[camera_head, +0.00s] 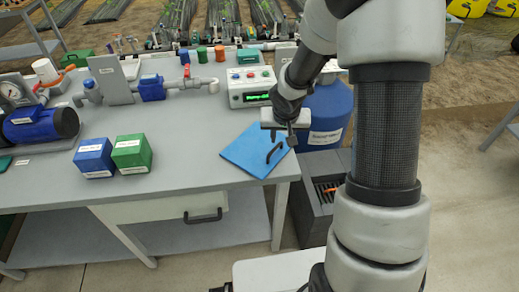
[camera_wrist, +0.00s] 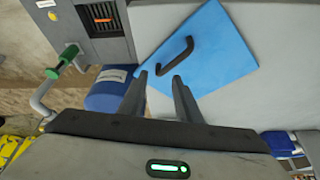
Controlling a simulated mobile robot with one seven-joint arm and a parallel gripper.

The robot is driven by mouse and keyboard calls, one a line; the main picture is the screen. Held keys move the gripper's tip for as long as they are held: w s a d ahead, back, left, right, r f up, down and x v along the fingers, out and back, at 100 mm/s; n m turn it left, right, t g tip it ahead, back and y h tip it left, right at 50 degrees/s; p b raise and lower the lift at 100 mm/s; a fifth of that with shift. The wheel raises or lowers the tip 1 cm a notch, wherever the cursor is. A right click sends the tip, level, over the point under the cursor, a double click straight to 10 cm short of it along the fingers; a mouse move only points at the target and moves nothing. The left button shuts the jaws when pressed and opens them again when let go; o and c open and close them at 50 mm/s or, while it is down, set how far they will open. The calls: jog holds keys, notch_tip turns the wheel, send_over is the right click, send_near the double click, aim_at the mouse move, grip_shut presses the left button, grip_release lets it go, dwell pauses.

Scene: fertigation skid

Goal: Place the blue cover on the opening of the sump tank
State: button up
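The blue cover (camera_head: 247,151) lies flat on the grey bench top near its front right corner. Its black arched handle also shows in the wrist view, on the blue cover (camera_wrist: 213,50). My gripper (camera_head: 291,138) is above the cover's right side. In the wrist view my gripper (camera_wrist: 160,75) has its two fingers apart with nothing between them, beside the handle. The grey sump tank (camera_head: 307,196) stands low to the right of the bench, partly hidden by my arm. Its opening, dark with an orange thing inside, shows in the wrist view on the tank (camera_wrist: 76,27).
A blue drum (camera_head: 328,108) stands behind the tank. A controller box (camera_head: 250,87) with a green display sits behind the cover. Blue (camera_head: 94,158) and green (camera_head: 132,153) boxes stand left. A green-handled valve (camera_wrist: 62,60) shows beside the tank. Bench space left of the cover is clear.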

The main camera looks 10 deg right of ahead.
aim_at(282, 141)
jog(key=x, duration=0.5)
jog(key=shift+w+d+r+b, duration=0.1)
jog(key=shift+w+d+b, duration=0.15)
jog(key=shift+b, duration=0.15)
grip_shut()
jog(key=shift+r, duration=0.1)
